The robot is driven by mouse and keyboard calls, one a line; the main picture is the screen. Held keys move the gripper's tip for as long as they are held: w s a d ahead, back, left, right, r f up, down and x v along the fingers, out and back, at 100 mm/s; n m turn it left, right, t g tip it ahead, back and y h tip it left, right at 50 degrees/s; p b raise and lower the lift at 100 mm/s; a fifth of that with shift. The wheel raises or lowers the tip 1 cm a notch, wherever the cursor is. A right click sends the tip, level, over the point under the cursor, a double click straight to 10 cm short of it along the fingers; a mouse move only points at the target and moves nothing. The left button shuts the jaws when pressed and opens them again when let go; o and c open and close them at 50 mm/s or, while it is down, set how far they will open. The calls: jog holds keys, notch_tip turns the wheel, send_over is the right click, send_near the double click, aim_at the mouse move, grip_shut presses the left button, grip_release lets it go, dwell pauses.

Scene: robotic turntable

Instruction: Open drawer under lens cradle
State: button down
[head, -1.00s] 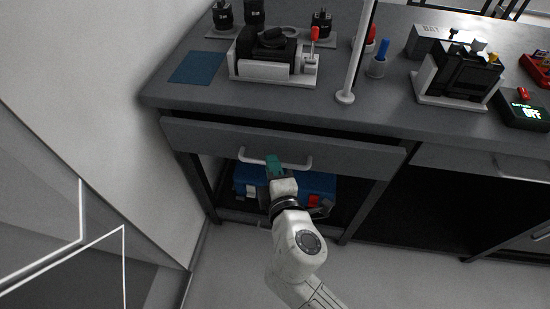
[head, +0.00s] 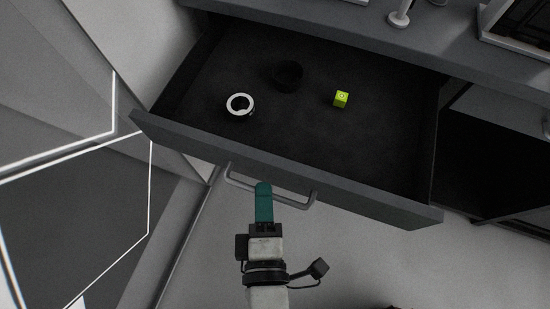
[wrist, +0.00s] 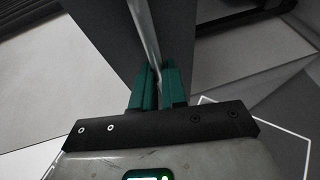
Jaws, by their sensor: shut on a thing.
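The drawer (head: 290,170) is pulled well out from under the grey worktop in the head view, with its dark inside showing. Its bar handle (head: 297,202) is on the front face. My gripper (head: 264,186) is shut on the handle's bar near its middle. In the wrist view the green fingers of my gripper (wrist: 158,80) close around the handle (wrist: 143,30), beside the grey drawer front (wrist: 110,30). The lens cradle is not clearly in view now.
Inside the drawer are a white-rimmed ring (head: 240,104), a black round part (head: 288,76) and a small yellow-green cube (head: 341,99). The grey worktop (head: 330,22) edge runs behind. A wall is close on the left; floor is clear in front.

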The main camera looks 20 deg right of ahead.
jog(key=shift+s+a, duration=0.6)
jog(key=shift+s, duration=0.2)
jog(key=shift+s+a, duration=0.6)
jog(key=shift+s, duration=0.2)
jog(key=c, duration=1.2)
grip_release()
jog(key=shift+o, duration=0.2)
jog(key=p+v, duration=0.1)
jog(key=v, duration=0.9)
jog(key=shift+s, duration=0.4)
jog(key=shift+a, duration=0.1)
